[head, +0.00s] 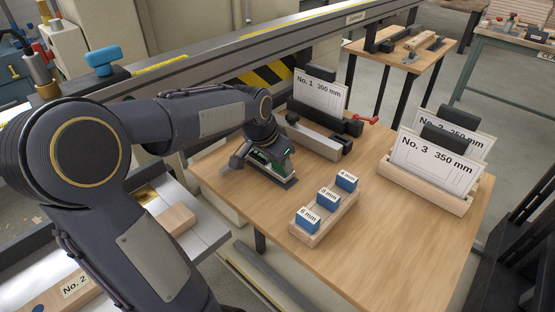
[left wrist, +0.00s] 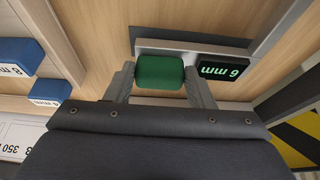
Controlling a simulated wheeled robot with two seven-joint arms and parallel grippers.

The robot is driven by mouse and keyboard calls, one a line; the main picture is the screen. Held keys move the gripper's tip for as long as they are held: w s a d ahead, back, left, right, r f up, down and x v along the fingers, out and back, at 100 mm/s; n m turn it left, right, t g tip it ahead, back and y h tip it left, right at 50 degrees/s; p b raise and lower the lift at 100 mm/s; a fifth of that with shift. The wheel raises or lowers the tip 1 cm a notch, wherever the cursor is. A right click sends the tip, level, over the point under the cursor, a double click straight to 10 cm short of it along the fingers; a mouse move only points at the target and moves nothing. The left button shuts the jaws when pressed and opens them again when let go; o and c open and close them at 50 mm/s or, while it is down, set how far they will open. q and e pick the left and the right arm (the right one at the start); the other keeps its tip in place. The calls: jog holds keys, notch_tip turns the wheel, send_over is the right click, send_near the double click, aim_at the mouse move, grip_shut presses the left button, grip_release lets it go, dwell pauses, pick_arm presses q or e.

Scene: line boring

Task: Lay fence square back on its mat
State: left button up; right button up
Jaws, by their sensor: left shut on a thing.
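The fence square, with a green grip (left wrist: 160,72), a pale body and a black face (left wrist: 222,69) reading "6 mm", is in my left gripper (left wrist: 160,85). The fingers are shut on both sides of the green grip. In the head view my left gripper (head: 262,158) is low over the left part of the wooden table, and the green of the fence square shows at it. The grey mat (head: 286,184) lies directly under it, partly hidden by the gripper. I cannot tell whether the square touches the mat. My right gripper is out of view.
A wooden rack (head: 325,222) with blue blocks (head: 307,220) stands right of the mat. Behind are a "No. 1 300 mm" card (head: 320,93) and a grey bar fixture (head: 315,138). A "No. 3 350 mm" card (head: 436,162) stands at right. The table's front right is clear.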

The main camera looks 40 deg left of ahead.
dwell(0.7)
pick_arm(q)
jog(key=shift+f+b, duration=0.5)
jog(key=shift+f, duration=0.1)
jog(key=o, duration=1.8)
jog(key=shift+c, duration=0.2)
jog(key=p+v, duration=0.6)
jog(key=v, duration=0.3)
jog(key=s+d+f+n+t+h, duration=0.1)
jog(key=s+d+f+n+h, duration=0.1)
jog(key=s+d, duration=1.3)
jog(key=shift+s+f+n+h, duration=0.4)
jog(key=shift+s+f+h, duration=0.05)
jog(key=shift+f+h, duration=0.3)
